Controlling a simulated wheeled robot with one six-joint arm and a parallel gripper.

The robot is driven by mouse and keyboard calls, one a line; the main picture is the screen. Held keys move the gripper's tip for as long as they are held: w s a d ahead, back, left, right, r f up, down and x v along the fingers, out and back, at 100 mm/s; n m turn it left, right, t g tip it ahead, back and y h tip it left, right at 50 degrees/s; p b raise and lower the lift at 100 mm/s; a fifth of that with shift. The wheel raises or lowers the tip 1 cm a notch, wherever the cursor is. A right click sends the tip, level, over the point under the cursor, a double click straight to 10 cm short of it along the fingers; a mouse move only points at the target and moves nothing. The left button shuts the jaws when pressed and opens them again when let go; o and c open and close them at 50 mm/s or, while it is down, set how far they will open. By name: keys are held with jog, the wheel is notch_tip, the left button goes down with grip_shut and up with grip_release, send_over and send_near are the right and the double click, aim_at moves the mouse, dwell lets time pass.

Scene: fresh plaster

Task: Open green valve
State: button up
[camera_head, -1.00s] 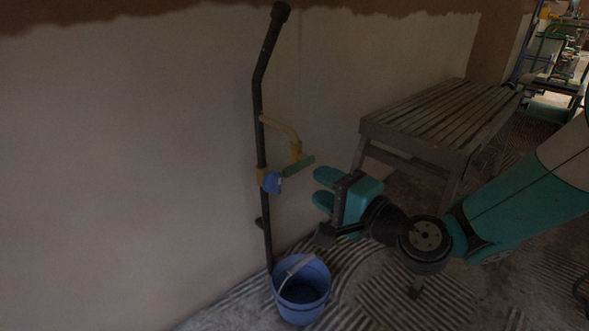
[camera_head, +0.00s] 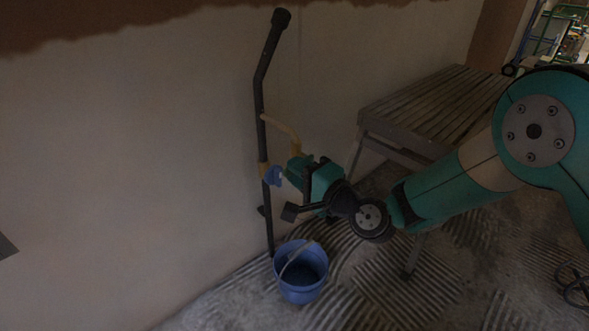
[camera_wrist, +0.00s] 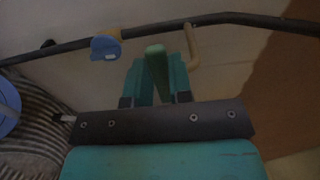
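The green valve handle (camera_wrist: 157,72) is a narrow bar pointing toward my gripper in the wrist view. It is attached beside the yellowish outlet pipe (camera_head: 280,130), which branches off a dark upright pipe (camera_head: 264,145). A blue valve handle (camera_wrist: 105,47) sits left of it there and also shows in the head view (camera_head: 274,176). My gripper (camera_wrist: 157,78) has its teal fingers on both sides of the green handle. Whether they press on it cannot be seen. In the head view my gripper (camera_head: 297,168) largely hides the green handle.
A blue bucket (camera_head: 300,291) stands on the ridged floor below the valves. A slatted wooden bench (camera_head: 425,110) stands right of the pipe, behind my arm. A plaster wall (camera_head: 130,160) is close behind the pipe. Open floor lies in front.

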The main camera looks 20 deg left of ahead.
jog(key=r+m+p, duration=0.1)
jog(key=m+p, duration=0.1)
jog(key=p, duration=0.1)
jog(key=m+p, duration=0.3)
jog(key=w+r+m+p, duration=0.1)
jog(key=m+p, duration=0.2)
jog(key=shift+d+r, duration=0.3)
jog(key=shift+r, duration=0.05)
jog(key=w+m+p, duration=0.1)
jog(key=m, duration=0.1)
jog(key=r+m+p, duration=0.1)
jog(key=m+p, duration=0.1)
jog(key=m, duration=0.1)
jog(key=w+d+m+p, duration=0.1)
jog(key=m+p, duration=0.1)
jog(key=m, duration=0.1)
jog(key=shift+w+r, duration=0.25)
jog(key=shift+w, duration=0.05)
